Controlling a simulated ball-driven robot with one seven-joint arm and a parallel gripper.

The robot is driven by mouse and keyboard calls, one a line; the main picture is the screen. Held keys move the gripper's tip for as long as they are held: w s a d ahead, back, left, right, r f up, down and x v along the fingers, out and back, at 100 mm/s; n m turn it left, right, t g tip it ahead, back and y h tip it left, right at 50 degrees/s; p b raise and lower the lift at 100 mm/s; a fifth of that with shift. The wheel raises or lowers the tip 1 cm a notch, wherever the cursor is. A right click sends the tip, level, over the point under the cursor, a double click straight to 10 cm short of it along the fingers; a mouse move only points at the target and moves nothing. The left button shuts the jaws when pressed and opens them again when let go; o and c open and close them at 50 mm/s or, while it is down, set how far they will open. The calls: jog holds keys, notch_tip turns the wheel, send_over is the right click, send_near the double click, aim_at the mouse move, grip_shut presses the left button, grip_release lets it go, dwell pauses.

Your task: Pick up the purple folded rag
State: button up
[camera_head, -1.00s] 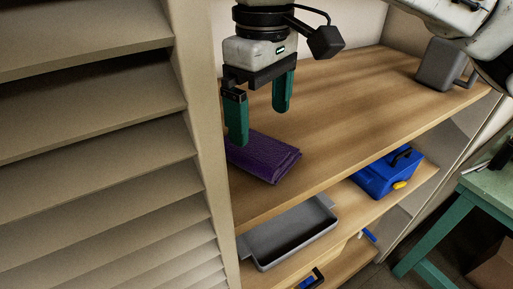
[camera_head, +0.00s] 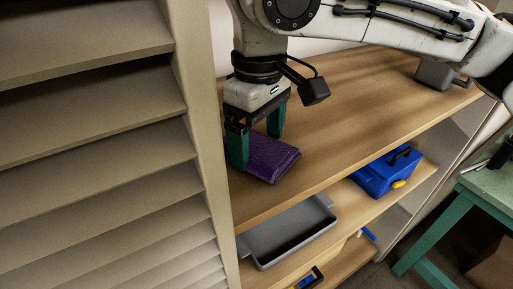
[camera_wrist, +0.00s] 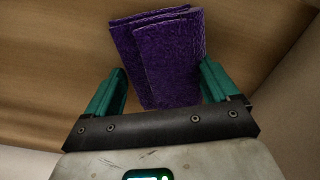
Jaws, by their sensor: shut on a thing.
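The purple folded rag (camera_head: 272,164) lies on the wooden top shelf, close to the louvred panel at left. My gripper (camera_head: 256,148) points down over it, with its green fingers low on either side of the rag's rear part. In the wrist view the rag (camera_wrist: 168,50) shows in folded layers, running between the two fingers and out beyond their tips. My gripper (camera_wrist: 162,72) is shut on the rag. The rag looks flat and level with the shelf; I see no clear gap under it. The left finger hides part of its left side.
The louvred panel (camera_head: 100,140) stands close at left. A grey box (camera_head: 436,74) sits at the shelf's far right; the wood between is clear. Below are a grey tray (camera_head: 262,247) and a blue toolbox (camera_head: 383,176). A green table (camera_head: 490,190) stands at right.

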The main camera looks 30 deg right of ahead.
aim_at(260, 140)
jog(key=shift+c, duration=1.2)
jog(key=shift+r, duration=0.1)
jog(key=shift+d+r, duration=0.15)
notch_tip(260, 140, up, 7)
jog(key=shift+f, duration=0.15)
jog(key=d+b, duration=0.2)
jog(key=d, duration=1.7)
jog(key=shift+d, duration=0.4)
jog(key=shift+f, duration=0.1)
